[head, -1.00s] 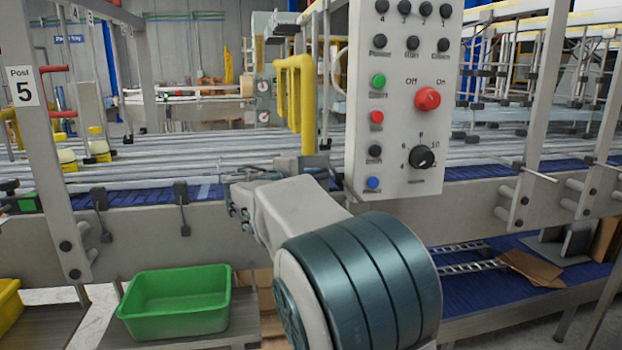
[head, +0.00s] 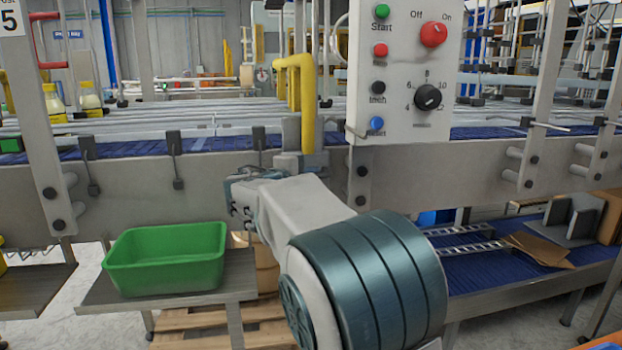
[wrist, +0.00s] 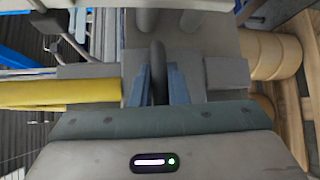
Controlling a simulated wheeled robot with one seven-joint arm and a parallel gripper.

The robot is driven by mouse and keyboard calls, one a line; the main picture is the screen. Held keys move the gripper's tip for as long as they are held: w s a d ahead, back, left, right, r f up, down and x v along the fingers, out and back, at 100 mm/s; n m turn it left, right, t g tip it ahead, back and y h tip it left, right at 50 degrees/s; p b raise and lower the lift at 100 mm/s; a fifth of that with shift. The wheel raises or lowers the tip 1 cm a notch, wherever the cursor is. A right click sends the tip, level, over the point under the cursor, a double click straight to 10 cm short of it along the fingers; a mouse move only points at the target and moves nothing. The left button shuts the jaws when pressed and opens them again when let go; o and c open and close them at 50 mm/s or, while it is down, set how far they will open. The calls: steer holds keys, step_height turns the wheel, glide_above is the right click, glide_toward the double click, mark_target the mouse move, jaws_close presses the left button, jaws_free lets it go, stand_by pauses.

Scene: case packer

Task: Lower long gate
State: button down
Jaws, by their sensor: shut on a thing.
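The yellow gate (head: 308,105), a bent tube frame, stands upright at the conveyor's front rail, left of the control panel. Its lower end meets a grey bracket at the rail. My gripper (head: 243,192) is low in front of the rail, below the yellow tube; my own wrist partly hides it in the head view. In the wrist view, my gripper (wrist: 160,88) has its blue-grey fingers closed on a dark handle (wrist: 158,62), beside the yellow tube (wrist: 58,94). The handle's join to the gate is not clear.
The control panel (head: 400,75) hangs close right of my arm. A green bin (head: 165,262) stands on a shelf at lower left. A lower blue belt (head: 490,275) with cardboard runs at right. Wooden pallets (head: 205,325) lie under the conveyor.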

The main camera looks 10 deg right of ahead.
steer(key=shift+f, duration=0.4)
steer(key=c, duration=1.4)
jaws_free()
steer(key=shift+r, duration=0.1)
steer(key=shift+a, duration=0.1)
steer(key=shift+s+a+r, duration=0.1)
steer(key=shift+s+a, duration=0.1)
steer(key=shift+s, duration=0.05)
steer(key=v, duration=1.3)
steer(key=shift+s, duration=0.1)
